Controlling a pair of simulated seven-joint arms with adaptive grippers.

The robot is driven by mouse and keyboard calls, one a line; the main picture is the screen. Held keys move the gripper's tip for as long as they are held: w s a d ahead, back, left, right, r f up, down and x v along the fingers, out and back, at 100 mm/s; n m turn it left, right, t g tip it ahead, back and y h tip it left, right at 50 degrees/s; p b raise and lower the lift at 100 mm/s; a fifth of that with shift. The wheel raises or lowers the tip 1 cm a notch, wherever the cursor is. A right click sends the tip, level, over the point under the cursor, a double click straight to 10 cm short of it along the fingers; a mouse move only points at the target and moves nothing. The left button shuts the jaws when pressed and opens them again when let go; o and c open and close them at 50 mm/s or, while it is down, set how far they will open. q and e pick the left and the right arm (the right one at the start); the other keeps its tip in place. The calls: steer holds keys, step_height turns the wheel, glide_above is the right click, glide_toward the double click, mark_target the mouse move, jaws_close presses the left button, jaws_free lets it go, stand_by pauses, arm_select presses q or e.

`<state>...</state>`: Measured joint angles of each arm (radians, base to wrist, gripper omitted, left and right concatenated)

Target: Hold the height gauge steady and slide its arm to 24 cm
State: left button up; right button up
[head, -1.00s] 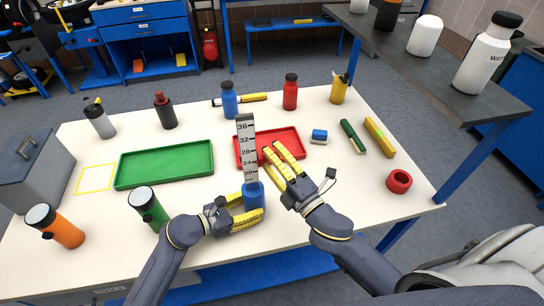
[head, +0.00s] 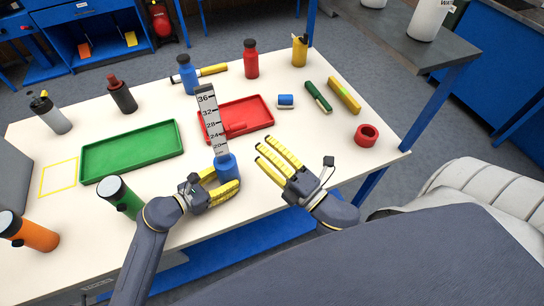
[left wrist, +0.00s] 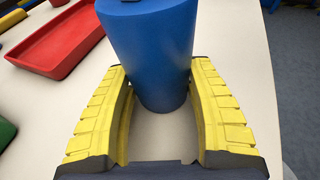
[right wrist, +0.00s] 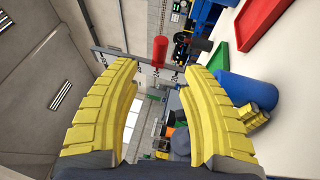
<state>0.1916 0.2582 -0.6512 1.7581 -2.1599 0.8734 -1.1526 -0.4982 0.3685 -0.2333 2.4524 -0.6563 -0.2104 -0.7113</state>
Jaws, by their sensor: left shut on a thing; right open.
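The height gauge has a blue round base (head: 228,168) and a tall grey scale (head: 211,115) with numbers. Its red arm (head: 235,127) sticks out to the right, around the 24 to 28 marks; I cannot read it exactly. My left gripper (head: 225,184) is shut around the blue base, which also shows between its yellow fingers in the left wrist view (left wrist: 150,50). My right gripper (head: 265,152) is open and empty, right of the base and apart from the gauge. In the right wrist view the red arm (right wrist: 160,50) shows beyond the open fingers.
A red tray (head: 262,122) lies behind the gauge and a green tray (head: 130,152) to its left. A green bottle (head: 120,197) stands left of my left gripper. A red ring (head: 367,135) is at the right.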

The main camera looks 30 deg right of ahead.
steer(key=shift+v, duration=1.05)
arm_select(q)
steer(key=o, duration=1.1)
steer(key=shift+a, duration=0.1)
